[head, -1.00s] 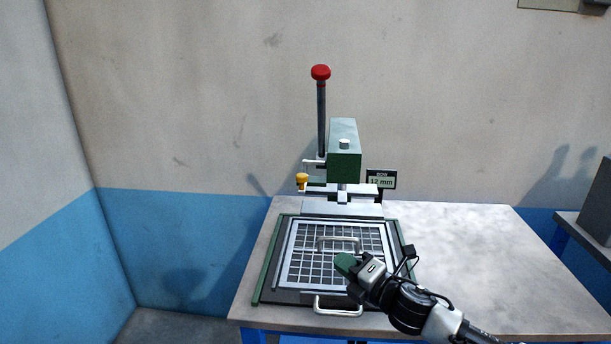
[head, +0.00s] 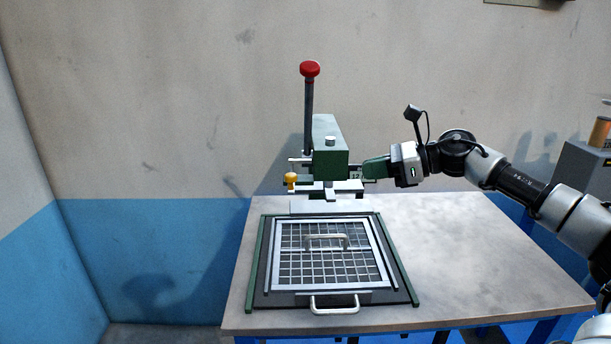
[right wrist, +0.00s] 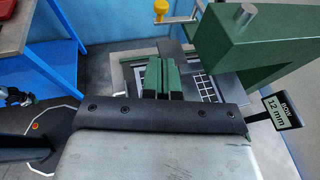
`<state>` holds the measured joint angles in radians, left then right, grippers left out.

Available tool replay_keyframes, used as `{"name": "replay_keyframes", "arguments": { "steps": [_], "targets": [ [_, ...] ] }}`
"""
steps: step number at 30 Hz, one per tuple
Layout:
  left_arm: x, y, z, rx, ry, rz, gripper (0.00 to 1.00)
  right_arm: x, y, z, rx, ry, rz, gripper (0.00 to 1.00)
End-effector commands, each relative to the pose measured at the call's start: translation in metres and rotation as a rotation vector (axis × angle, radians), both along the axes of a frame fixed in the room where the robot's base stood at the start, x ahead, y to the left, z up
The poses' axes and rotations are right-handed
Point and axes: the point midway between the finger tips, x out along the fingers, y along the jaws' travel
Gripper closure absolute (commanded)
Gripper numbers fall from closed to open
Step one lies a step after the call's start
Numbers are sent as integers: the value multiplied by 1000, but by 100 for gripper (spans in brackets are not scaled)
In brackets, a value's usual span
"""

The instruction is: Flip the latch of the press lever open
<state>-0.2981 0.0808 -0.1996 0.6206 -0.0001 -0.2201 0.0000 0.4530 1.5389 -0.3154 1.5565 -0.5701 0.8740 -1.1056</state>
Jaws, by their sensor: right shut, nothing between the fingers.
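The press (head: 330,150) stands at the back of the table, with a green head and an upright lever (head: 308,110) topped by a red knob (head: 309,69). A yellow knob (head: 290,178), likely the latch, sits on a small metal bar left of the head. It also shows at the top of the right wrist view (right wrist: 161,8). My right gripper (head: 366,168) is shut and empty, just right of the press head, pointing left. Its green fingers (right wrist: 162,78) are together in the right wrist view. Contact with the press cannot be told. My left gripper is out of view.
A sieve frame (head: 376,262) with wire grid and handles lies on the slide in front of the press. The table's right half (head: 470,245) is clear. A grey box (head: 585,170) stands at the far right.

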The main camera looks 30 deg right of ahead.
Motion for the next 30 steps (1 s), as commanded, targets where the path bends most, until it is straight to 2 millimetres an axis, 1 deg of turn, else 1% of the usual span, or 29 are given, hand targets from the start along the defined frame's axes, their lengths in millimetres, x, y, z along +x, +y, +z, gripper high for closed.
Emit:
{"name": "replay_keyframes", "arguments": {
  "steps": [6,11,17,21,24,27,30],
  "targets": [
    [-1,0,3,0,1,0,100,2,2,0,5,1,1,100],
    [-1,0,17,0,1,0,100,11,11,-1,8,0,2,100],
    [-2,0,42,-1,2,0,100,36,36,-8,11,-2,4,100],
    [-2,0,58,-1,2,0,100,57,56,-17,10,-1,4,100],
    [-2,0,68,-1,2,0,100,71,69,-24,9,-1,3,100],
    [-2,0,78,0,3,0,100,83,79,-24,7,-1,1,100],
    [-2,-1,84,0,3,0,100,91,87,-26,6,0,1,100]
  ]
}}
